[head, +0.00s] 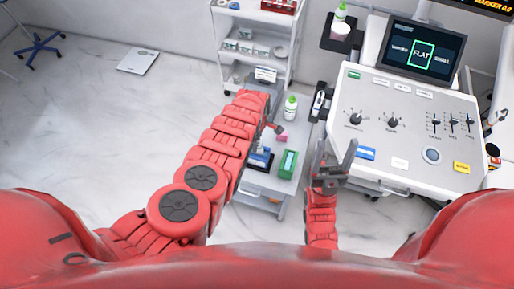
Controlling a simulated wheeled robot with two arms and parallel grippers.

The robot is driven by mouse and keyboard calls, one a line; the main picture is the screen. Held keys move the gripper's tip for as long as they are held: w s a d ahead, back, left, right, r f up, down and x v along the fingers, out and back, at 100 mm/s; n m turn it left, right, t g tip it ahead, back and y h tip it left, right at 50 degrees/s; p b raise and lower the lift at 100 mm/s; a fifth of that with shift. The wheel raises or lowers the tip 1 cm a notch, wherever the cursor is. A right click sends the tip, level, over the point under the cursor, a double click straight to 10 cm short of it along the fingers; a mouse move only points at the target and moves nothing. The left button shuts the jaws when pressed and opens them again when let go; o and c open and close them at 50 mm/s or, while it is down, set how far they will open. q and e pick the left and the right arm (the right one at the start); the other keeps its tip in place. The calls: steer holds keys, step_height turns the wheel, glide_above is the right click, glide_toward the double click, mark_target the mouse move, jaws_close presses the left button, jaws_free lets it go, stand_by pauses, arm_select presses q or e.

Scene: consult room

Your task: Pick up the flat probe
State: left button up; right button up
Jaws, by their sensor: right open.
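The console screen (421,49) shows the word FLAT in a green frame. A black and white probe-like piece (318,102) sits upright in a dark holder at the console's left side. I cannot tell from its shape whether it is the flat probe. My right gripper (336,153) is open and empty, its fingers apart and pointing up the picture, below that holder and in front of the console's left edge. My left arm reaches up the picture over the cart. Its gripper (268,118) is mostly hidden by the arm, so its jaws cannot be read.
The console panel (400,115) with knobs and sliders fills the right. A white shelf unit (252,62) stands behind. The floor at left is mostly clear, with a flat scale (138,60).

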arm_select(q)
jaws_close()
steer(key=shift+r, duration=0.1)
stand_by(0.3)
